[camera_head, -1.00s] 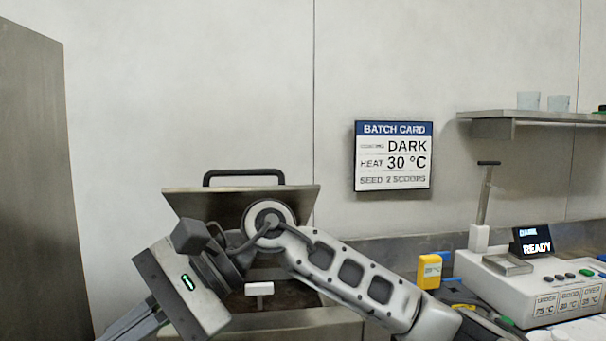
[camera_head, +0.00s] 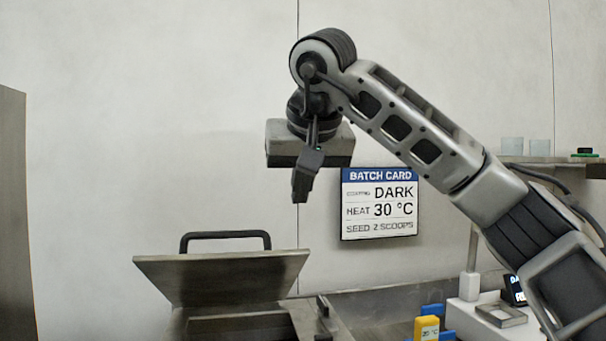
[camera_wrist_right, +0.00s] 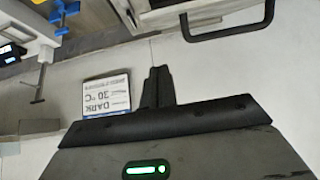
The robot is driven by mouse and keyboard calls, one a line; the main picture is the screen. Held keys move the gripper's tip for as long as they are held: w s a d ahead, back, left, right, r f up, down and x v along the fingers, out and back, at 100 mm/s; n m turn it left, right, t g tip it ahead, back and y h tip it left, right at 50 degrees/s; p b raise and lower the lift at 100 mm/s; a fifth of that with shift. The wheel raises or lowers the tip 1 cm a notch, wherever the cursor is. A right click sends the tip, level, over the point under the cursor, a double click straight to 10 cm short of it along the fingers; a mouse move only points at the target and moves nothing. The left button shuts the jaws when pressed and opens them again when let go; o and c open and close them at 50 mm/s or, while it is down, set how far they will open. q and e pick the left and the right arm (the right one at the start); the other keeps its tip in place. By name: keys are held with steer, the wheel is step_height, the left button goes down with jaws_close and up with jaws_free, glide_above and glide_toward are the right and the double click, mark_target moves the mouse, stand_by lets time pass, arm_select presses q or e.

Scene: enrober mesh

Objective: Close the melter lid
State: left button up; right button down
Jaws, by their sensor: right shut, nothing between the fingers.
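The melter lid (camera_head: 220,279) is a flat metal plate with a black bar handle (camera_head: 225,235) along its top edge. It stands raised and tilted above the melter body (camera_head: 240,326) at the lower left of the head view. My right gripper (camera_head: 300,194) is shut and empty, fingers pointing down, above and to the right of the lid and apart from it. In the right wrist view its fingers (camera_wrist_right: 157,86) are together, and the lid handle (camera_wrist_right: 230,35) shows at the upper right. My left gripper is out of view.
The batch card (camera_head: 380,204) hangs on the wall behind my right arm. A yellow block (camera_head: 426,329) and a white control unit (camera_head: 480,317) stand at the lower right. A shelf with cups (camera_head: 512,147) is at the right.

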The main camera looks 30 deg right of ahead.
mark_target(300, 250)
steer(key=x, duration=0.4)
steer(key=f, duration=0.1)
steer(key=s, duration=0.1)
steer(key=f, duration=0.1)
steer(key=shift+s+a+f, duration=0.25)
steer(key=shift+f, duration=0.15)
steer(key=shift+s+a+f, duration=0.1)
steer(key=shift+s+f, duration=0.15)
steer(key=shift+f, duration=0.1)
